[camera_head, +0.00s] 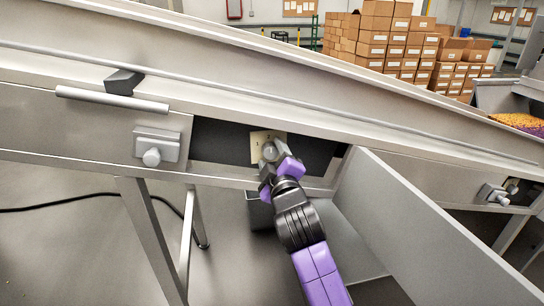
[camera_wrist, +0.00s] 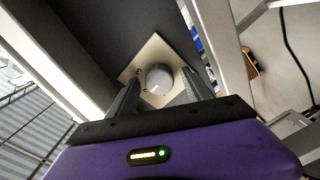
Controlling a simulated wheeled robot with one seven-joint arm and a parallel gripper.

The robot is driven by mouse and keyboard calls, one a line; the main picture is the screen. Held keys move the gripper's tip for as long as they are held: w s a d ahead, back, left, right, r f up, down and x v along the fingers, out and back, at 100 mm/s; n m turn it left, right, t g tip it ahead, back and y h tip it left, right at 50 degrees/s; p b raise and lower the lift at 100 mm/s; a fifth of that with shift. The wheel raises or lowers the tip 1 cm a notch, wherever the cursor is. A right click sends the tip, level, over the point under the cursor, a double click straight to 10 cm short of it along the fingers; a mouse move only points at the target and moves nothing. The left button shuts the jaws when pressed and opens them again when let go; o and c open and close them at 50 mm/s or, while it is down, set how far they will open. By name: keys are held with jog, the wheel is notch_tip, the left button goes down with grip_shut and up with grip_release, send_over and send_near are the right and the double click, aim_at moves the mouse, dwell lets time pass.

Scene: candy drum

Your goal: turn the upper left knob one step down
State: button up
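A round grey knob (camera_wrist: 160,78) sits on a square cream plate (camera_wrist: 150,52) inside a dark recess. In the wrist view a mark line shows on the knob's face, and small marks are printed on the plate around it. My gripper (camera_wrist: 158,92) has its two fingers apart, one on each side of the knob; I cannot tell whether they touch it. In the head view the cream plate (camera_head: 258,143) is partly covered by my gripper (camera_head: 270,152), and the knob is mostly hidden behind the fingers.
A grey latch (camera_head: 156,146) is on the panel left of the recess, below a long bar handle (camera_head: 112,100). A slanted metal panel (camera_head: 425,235) stands right of my arm. Another latch (camera_head: 494,195) is at far right. Stacked cardboard boxes (camera_head: 385,45) stand behind.

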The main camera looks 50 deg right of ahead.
jog(key=b+v, duration=0.1)
jog(key=v, duration=0.6)
jog(key=shift+s+a+b, duration=0.25)
jog(key=shift+s+b, duration=0.05)
jog(key=shift+s, duration=0.05)
dwell(0.5)
notch_tip(320, 180, up, 3)
jog(key=a+m+t, duration=0.1)
jog(key=a+t, duration=0.1)
jog(key=s+a+f+m+t+y, duration=0.2)
jog(key=s+a+f+y, duration=0.4)
jog(key=s+a+f, duration=0.3)
jog(key=s+a+f+g+y, duration=0.1)
jog(key=s+a+f, duration=0.2)
jog(key=s, duration=0.5)
jog(key=s+a+f+m+g+y, duration=0.1)
jog(key=s+a+f, duration=0.2)
jog(key=s, duration=0.5)
jog(key=s+a+f+g+y, duration=0.2)
jog(key=s+f, duration=0.3)
jog(key=s, duration=0.3)
jog(key=shift+s+a+f, duration=0.2)
jog(key=shift+s+a, duration=0.15)
jog(key=shift+a, duration=0.45)
jog(key=shift+c, duration=0.5)
